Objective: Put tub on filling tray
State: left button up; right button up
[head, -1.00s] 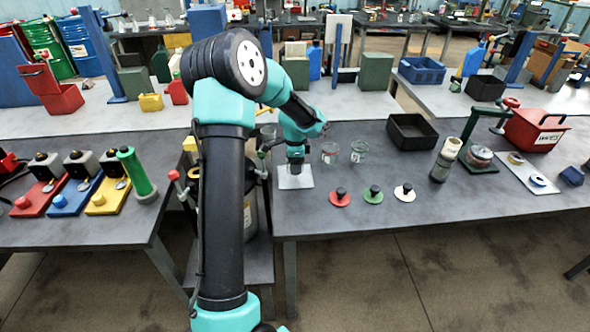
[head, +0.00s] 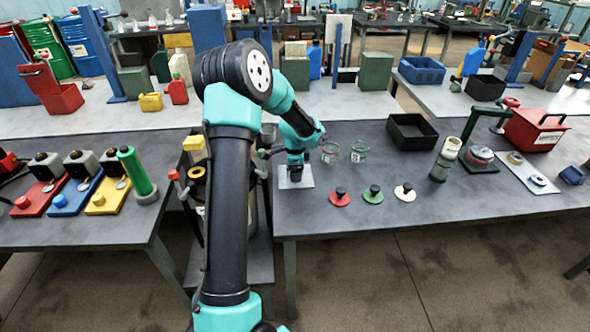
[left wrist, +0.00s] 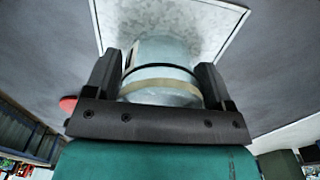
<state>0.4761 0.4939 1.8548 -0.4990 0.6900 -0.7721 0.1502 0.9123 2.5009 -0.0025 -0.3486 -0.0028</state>
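The filling tray (head: 283,184) is a pale grey square plate at the front left of the middle table; it also shows in the left wrist view (left wrist: 225,22). My left gripper (head: 295,177) points down over the tray. In the left wrist view the clear tub (left wrist: 160,75), with a dark band and a yellowish band, sits between the fingers of my left gripper (left wrist: 160,88), which look closed against its sides. The tub is over the plate; I cannot tell whether its base touches. The arm hides most of it in the head view. My right gripper is not in view.
Two glass tubs (head: 359,152) stand right of the tray. Red (head: 340,200), green (head: 373,196) and white (head: 403,193) knobbed lids lie in front. A black bin (head: 411,132) stands behind. The table's left edge is close to the tray.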

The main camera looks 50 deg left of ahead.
pick_arm(q)
jog(key=shift+o, duration=1.2)
notch_tip(320, 180, up, 12)
jog(key=shift+r, duration=0.15)
